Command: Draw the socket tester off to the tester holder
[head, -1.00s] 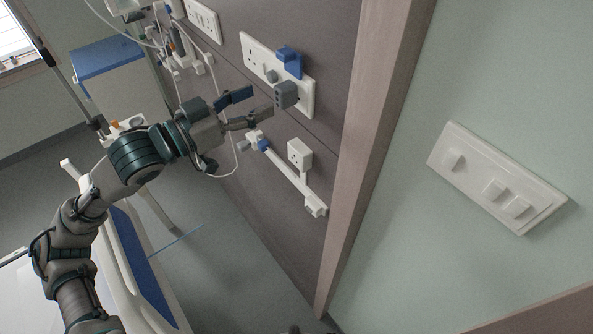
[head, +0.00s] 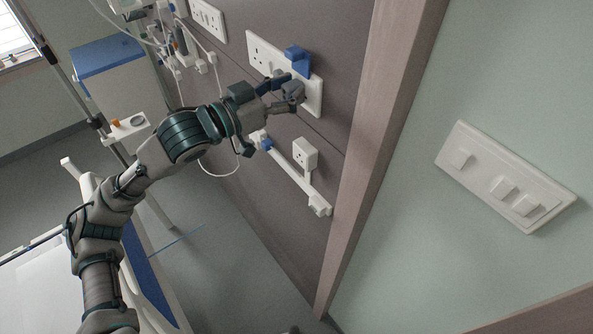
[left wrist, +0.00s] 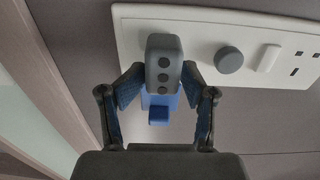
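The socket tester is a grey block with three dark dots, plugged into one end of a white wall plate. In the left wrist view the tester (left wrist: 164,62) stands between my left gripper's fingertips (left wrist: 164,76), which look very close to its sides. Whether they press on it I cannot tell. In the head view my left gripper (head: 284,93) reaches the tester (head: 292,91) and partly hides it. The blue piece on the wall just above, apparently the tester holder (head: 297,58), also shows beyond the tester in the wrist view (left wrist: 159,114). My right gripper is not in view.
The white wall plate (head: 262,52) also carries sockets and a grey round knob (left wrist: 229,60). Below it are a white rail (head: 292,180) and a small socket box (head: 305,153). A wooden post (head: 375,120) stands close on the right. A bed lies below my arm.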

